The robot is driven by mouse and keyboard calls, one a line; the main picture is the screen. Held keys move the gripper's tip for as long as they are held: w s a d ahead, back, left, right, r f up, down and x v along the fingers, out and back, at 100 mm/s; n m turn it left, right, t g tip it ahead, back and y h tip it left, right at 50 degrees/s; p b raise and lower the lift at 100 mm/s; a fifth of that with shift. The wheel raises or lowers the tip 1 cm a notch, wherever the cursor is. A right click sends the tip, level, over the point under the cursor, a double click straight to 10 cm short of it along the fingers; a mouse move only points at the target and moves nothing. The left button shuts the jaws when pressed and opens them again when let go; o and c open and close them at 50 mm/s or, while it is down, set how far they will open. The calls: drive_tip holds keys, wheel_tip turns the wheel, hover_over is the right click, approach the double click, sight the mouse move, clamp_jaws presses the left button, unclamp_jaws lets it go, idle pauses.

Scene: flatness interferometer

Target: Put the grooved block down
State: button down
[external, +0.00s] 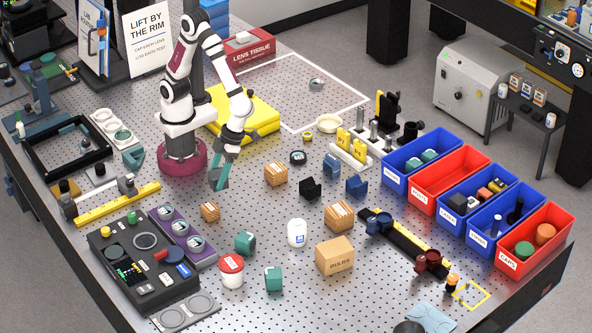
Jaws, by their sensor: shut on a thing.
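My gripper (220,180) points down over the perforated table (262,215), just right of my arm's base. It is shut on a small dark grey piece between its teal fingers, which I take to be the grooved block (222,184). The fingers cover much of it, and its groove cannot be made out. I cannot tell whether its underside touches the table. A black notched block (310,187) and two blue notched blocks (331,165) (356,187) stand apart to the right.
A white bottle (297,233) and a teal piece (245,243) are in front. Red and blue bins (449,172) line the right edge. A taped rectangle (340,75) at the back is mostly clear.

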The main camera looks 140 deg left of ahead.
drive_tip(key=w+r+n+t+y, duration=0.2)
drive_tip(key=w+r+n+t, duration=0.15)
drive_tip(key=w+n, duration=0.9)
drive_tip(key=w+r+n+t+y, duration=0.3)
drive_tip(key=w+n, duration=0.5)
drive_tip(key=w, duration=0.9)
drive_tip(key=g, duration=0.1)
hover_over(323, 249)
drive_tip(key=s, duration=0.2)
drive_tip(key=shift+h, duration=0.3)
wheel_tip(323, 249, down, 6)
drive_tip(key=shift+w+f, duration=0.15)
drive_tip(key=shift+f, duration=1.9)
drive_tip(key=shift+c, duration=0.4)
unclamp_jaws()
drive_tip(key=shift+f, duration=0.15)
